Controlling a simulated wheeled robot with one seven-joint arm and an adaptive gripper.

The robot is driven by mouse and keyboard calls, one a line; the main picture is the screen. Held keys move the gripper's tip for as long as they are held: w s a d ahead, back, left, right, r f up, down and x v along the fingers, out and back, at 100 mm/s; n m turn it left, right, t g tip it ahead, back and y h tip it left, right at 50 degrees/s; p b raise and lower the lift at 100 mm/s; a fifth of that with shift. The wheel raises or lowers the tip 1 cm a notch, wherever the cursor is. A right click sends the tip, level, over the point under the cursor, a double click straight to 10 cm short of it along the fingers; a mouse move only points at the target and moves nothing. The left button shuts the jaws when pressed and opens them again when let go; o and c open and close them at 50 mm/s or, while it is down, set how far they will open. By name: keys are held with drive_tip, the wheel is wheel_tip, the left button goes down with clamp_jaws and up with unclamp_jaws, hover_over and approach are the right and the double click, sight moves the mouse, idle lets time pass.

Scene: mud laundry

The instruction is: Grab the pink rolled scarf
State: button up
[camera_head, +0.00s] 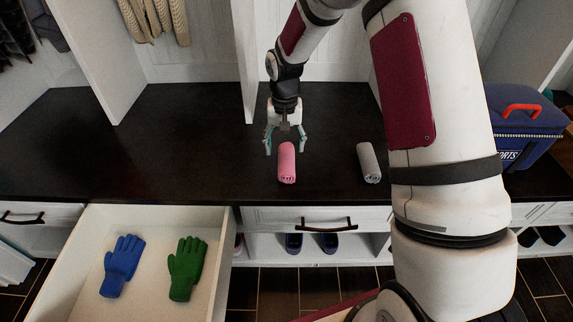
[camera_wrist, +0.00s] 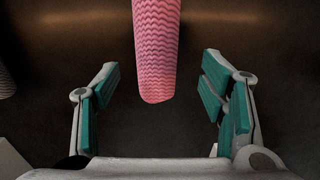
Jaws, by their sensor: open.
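The pink rolled scarf (camera_head: 287,163) lies on the dark bench top, its length running from back to front. My gripper (camera_head: 285,148) is just behind and above its far end, pointing down, with its fingers spread. In the wrist view the scarf (camera_wrist: 156,50) comes in from the top edge, and its near end lies between the two teal finger pads of my open gripper (camera_wrist: 160,105). The pads are clear of the scarf on both sides, with nothing held. The scarf's other end is cut off in the wrist view.
A grey rolled item (camera_head: 369,163) lies right of the scarf. An open drawer (camera_head: 84,228) at front left holds a blue glove (camera_head: 122,266) and a green glove (camera_head: 187,268). A blue bag (camera_head: 525,125) stands at right. White dividers rise behind; the bench left of the scarf is clear.

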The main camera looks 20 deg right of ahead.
sight(287, 155)
drive_tip(key=shift+s+d+f+b, duration=0.1)
drive_tip(key=shift+s+f+b, duration=0.1)
drive_tip(key=shift+f+b, duration=0.85)
drive_tip(key=shift+s+d+f+b, duration=0.15)
drive_tip(key=shift+f+b, duration=0.25)
drive_tip(key=shift+f, duration=1.25)
drive_tip(key=shift+a, duration=0.1)
drive_tip(key=shift+r, duration=0.1)
drive_tip(key=shift+c, duration=0.6)
drive_tip(key=c, duration=1.2)
